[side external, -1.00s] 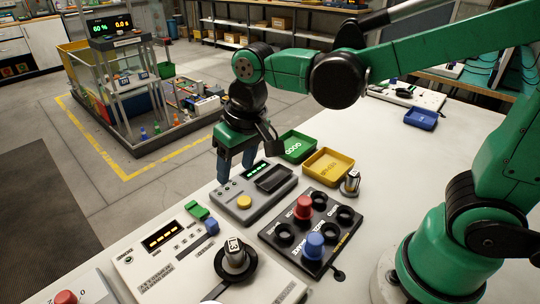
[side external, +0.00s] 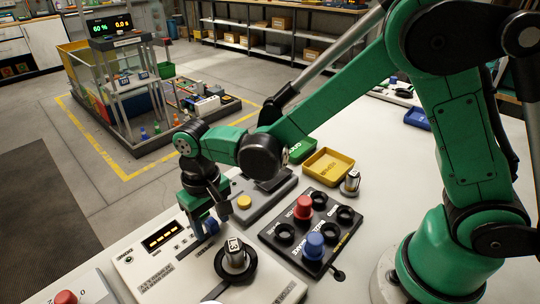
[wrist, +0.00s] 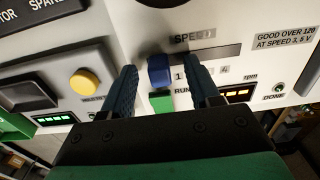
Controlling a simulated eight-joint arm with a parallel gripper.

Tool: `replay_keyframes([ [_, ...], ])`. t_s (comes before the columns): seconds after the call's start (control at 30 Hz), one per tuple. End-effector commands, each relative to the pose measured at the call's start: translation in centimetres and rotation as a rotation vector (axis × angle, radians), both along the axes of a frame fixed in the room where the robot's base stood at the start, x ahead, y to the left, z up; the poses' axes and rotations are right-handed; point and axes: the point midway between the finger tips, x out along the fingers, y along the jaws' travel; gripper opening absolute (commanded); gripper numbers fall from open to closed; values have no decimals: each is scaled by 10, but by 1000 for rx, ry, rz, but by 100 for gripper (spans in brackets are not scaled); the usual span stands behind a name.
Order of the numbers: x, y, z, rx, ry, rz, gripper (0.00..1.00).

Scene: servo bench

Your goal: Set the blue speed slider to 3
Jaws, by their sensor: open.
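The blue speed slider (wrist: 159,72) is a small blue knob on the pale panel under the word SPEED. It sits at the left end of its dark slot (wrist: 222,51), left of the mark 1. The mark 3 is not legible in the wrist view. My gripper (wrist: 164,75) is open, with one dark finger on each side of the slider. The right finger covers part of the scale; whether either finger touches the slider I cannot tell. In the side external view, my gripper (side external: 203,226) is low over the panel, and the slider (side external: 211,226) shows partly beside it.
A green RUN switch (wrist: 161,102) lies close to the slider. A panel with an orange display (side external: 162,237) carries a grey knob (side external: 235,253). A grey box with a yellow button (side external: 244,202) and a black board with red and blue knobs (side external: 315,243) stand nearby.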

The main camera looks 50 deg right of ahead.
Motion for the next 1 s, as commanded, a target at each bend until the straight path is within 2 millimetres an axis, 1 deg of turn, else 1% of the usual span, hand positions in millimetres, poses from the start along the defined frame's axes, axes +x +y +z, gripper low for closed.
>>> replay_keyframes([
  [0.17,0,0,0,0,0,0,55],
  [0.2,0,0,0,0,0,0,50],
  [0.27,0,0,0,0,0,0,33],
  [0.3,0,0,0,0,0,0,21],
  [0.37,0,0,0,0,0,0,4],
  [0.4,0,0,0,0,0,0,0],
  [1.0,0,0,0,0,0,0,0],
])
